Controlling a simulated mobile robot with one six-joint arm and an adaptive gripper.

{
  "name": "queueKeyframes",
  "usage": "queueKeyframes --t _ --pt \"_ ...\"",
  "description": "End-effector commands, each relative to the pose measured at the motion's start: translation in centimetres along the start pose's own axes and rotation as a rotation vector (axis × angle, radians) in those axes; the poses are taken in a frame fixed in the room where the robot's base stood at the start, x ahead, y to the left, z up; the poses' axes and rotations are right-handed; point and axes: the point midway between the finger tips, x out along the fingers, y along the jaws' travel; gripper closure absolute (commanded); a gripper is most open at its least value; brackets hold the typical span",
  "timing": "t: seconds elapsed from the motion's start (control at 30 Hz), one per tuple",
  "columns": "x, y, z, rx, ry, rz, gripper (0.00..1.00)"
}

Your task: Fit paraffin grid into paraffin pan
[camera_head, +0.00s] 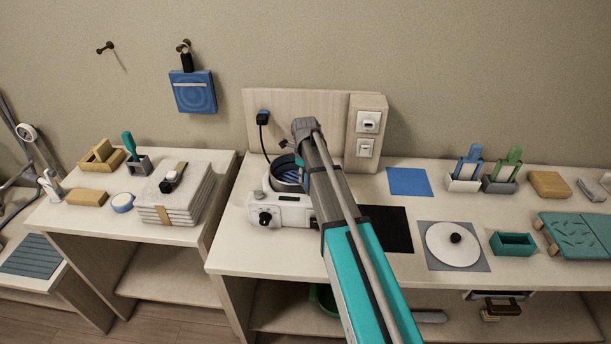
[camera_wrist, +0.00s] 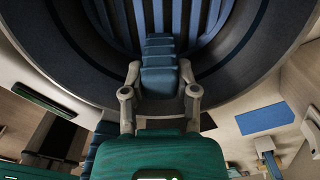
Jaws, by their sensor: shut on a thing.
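The paraffin pan (camera_head: 289,182) is a dark round pan in the white wax warmer (camera_head: 281,212) on the middle table. The blue slatted paraffin grid (camera_head: 294,172) shows at its mouth. In the wrist view the grid's slats (camera_wrist: 160,15) lie within the dark round wall of the pan (camera_wrist: 60,62). My gripper (camera_wrist: 160,77) is shut on the grid's blue ribbed tab, one finger on each side. I cannot tell whether the grid is fully seated. In the head view my arm covers the pan's right side and hides my gripper.
A white lid (camera_head: 453,246) lies on a grey mat, right of a black mat (camera_head: 388,229). A blue mat (camera_head: 409,182) lies behind. A dark plug and cord (camera_head: 263,130) hang on the backboard behind the warmer. A towel stack (camera_head: 177,195) stands on the left table.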

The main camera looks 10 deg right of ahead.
Motion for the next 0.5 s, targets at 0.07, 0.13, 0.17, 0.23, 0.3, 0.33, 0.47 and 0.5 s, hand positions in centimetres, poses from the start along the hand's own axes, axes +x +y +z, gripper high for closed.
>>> queueKeyframes --t 0.07,0.13,0.17,0.23,0.3,0.33,0.47,0.5 --pt "0.19 0.0 0.0 0.0 0.0 0.0 1.0" --pt "0.29 -0.01 -0.01 0.0 0.0 0.0 1.0" --pt "0.33 -0.01 -0.01 0.0 0.0 0.0 1.0" --pt "0.43 -0.01 -0.01 0.0 0.0 0.0 1.0" --pt "0.52 -0.01 -0.01 0.0 0.0 0.0 1.0" --pt "0.57 -0.01 -0.01 0.0 0.0 0.0 1.0" --pt "0.75 -0.01 -0.01 0.0 0.0 0.0 1.0" --pt "0.8 -0.01 -0.01 0.0 0.0 0.0 1.0"
